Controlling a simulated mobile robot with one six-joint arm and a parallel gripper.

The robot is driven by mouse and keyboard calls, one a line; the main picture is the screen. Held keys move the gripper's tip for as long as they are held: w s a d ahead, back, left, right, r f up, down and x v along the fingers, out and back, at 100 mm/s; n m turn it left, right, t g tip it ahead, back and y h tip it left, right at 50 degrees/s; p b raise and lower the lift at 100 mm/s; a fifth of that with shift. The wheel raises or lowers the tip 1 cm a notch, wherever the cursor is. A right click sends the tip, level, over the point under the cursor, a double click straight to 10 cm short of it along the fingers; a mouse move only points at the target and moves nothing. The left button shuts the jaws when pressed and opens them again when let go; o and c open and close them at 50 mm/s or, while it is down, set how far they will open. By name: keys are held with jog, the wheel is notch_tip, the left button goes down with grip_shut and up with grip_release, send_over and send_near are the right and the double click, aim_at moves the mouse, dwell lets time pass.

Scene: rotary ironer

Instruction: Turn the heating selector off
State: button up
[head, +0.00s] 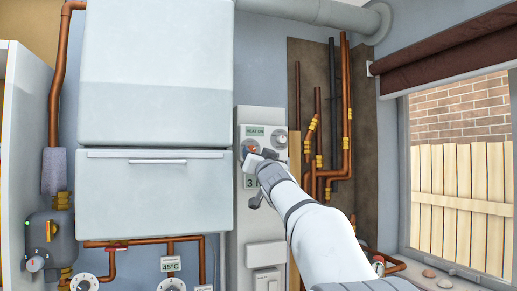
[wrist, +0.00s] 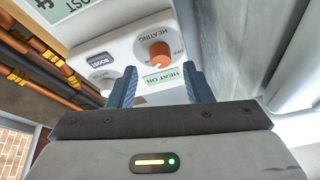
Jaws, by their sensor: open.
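The heating selector (wrist: 160,55) is an orange knob on a round white dial, marked HEATING and OFF in the wrist view. A green HEAT ON label (wrist: 165,78) sits beside the dial; this label also shows in the head view (head: 255,131). My gripper (wrist: 159,70) is open, with its two dark blue fingers apart and the knob just beyond and between their tips. I cannot tell whether they touch the dial. In the head view my gripper (head: 257,160) is at the panel, partly covering the orange knob (head: 251,148).
A BOOST button (wrist: 102,60) and a second dial (head: 281,141) are beside the selector. A large white boiler (head: 155,75) stands left of the panel. Copper pipes (head: 345,120) run up the wall at right, before the window.

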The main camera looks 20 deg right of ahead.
jog(key=shift+p+x, duration=0.35)
jog(key=shift+x, duration=1.05)
jog(key=shift+c, duration=0.3)
